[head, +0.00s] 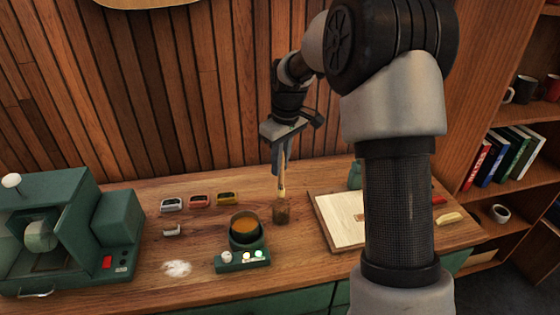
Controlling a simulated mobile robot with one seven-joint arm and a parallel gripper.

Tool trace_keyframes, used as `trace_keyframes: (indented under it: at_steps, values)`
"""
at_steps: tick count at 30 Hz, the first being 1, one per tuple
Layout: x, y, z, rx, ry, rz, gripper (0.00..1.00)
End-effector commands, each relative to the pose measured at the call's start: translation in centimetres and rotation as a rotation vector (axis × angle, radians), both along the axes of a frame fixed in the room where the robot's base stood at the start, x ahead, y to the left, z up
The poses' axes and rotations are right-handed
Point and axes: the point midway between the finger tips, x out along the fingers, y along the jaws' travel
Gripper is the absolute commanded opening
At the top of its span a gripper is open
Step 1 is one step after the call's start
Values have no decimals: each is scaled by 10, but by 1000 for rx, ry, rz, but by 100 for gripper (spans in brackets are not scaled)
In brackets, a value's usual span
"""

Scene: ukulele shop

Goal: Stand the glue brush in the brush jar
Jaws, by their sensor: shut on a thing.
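My gripper (282,153) is near the middle of the head view, pointing down and shut on the glue brush (281,181). The brush is slim and roughly upright, with a pale yellowish lower end. The brush jar (281,213), small and brownish, stands on the wooden bench directly below the brush in the picture. The brush's lower end shows at the jar's rim. I cannot tell whether it is just above the mouth, just inside it or behind it.
A glue pot (244,229) with amber contents sits on a green heater (242,260) left of the jar. A pale board (342,222) lies to the right, partly behind my arm. Small tins (200,200) and a green machine (70,235) stand further left.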

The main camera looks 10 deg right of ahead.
Motion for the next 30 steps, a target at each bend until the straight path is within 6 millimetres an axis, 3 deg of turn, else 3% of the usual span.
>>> trace_keyframes:
  at_steps: [21,30]
  values:
    - [0,0,-61,0,0,0,0]
    - [0,0,-75,0,0,0,0]
